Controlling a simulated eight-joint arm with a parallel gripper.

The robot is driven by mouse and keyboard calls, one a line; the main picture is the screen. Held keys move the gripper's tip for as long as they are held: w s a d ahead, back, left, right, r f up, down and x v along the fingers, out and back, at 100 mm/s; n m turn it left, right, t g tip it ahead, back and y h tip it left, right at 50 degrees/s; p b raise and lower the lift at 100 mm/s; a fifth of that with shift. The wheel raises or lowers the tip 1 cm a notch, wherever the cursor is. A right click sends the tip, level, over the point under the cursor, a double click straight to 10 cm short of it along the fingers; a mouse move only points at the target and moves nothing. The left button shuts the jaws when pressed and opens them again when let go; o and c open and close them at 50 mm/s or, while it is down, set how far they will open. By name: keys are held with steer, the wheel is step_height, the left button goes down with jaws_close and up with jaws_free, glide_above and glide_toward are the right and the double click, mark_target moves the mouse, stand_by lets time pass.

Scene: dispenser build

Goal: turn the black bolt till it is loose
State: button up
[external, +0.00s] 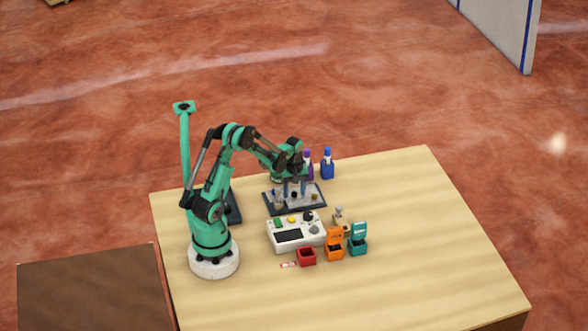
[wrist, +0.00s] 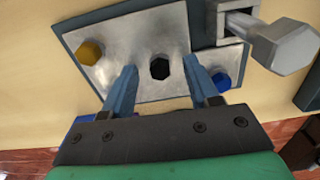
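The black bolt (wrist: 159,67) has a hexagonal head and sits in a silver metal plate (wrist: 125,42) in the wrist view. My gripper (wrist: 160,73) is open, with one blue finger on each side of the bolt head and a visible gap to both. I cannot tell whether the fingertips are level with the head or above it. In the external view my gripper (external: 292,188) points down over the dark-based bolt fixture (external: 296,209). The black bolt is too small there to make out surely.
A white control box (external: 296,232), small bins (external: 306,257) and bottles (external: 327,164) stand nearby. The table's right side is clear.

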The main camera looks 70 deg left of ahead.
mark_target(294, 194)
steer(key=shift+r, duration=2.8)
steer(key=s+d+r+m+t, duration=0.1)
steer(key=d+r+m+t, duration=0.2)
steer(key=d+m, duration=0.5)
steer(key=s+d+r+m+t, duration=0.2)
steer(key=d+r+m+t, duration=0.1)
steer(key=d+m, duration=0.6)
steer(key=shift+s+d+r+m+t, duration=0.25)
steer(key=shift+d+t, duration=0.35)
steer(key=shift+d, duration=0.65)
